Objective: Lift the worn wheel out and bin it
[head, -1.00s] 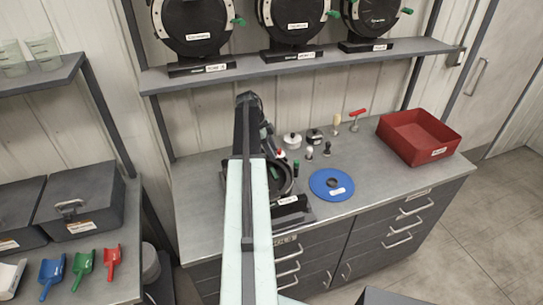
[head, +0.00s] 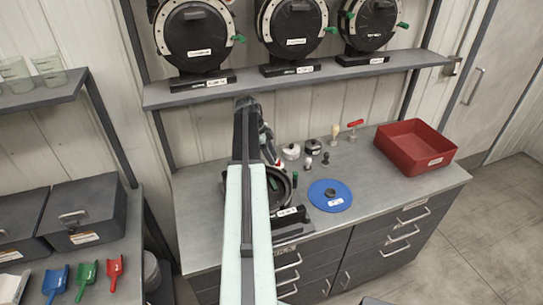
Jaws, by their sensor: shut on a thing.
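The open black seed meter (head: 289,204) stands on the bench, partly hidden behind my arm. Its round housing faces up. My gripper (head: 272,158) points down over the meter, mostly hidden by my own arm. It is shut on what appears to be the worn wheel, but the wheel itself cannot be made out. The red bin (head: 408,160) stands at the right end of the bench and looks empty. A blue disc (head: 322,203) with a dark piece (head: 330,192) at its middle lies flat right of the meter.
Several small parts stand behind the blue disc, among them a white round part (head: 291,152), a dark one (head: 313,146) and a red-handled tool (head: 354,128). A shelf (head: 300,78) with more meters hangs above. Scoops and dark boxes lie on the left bench.

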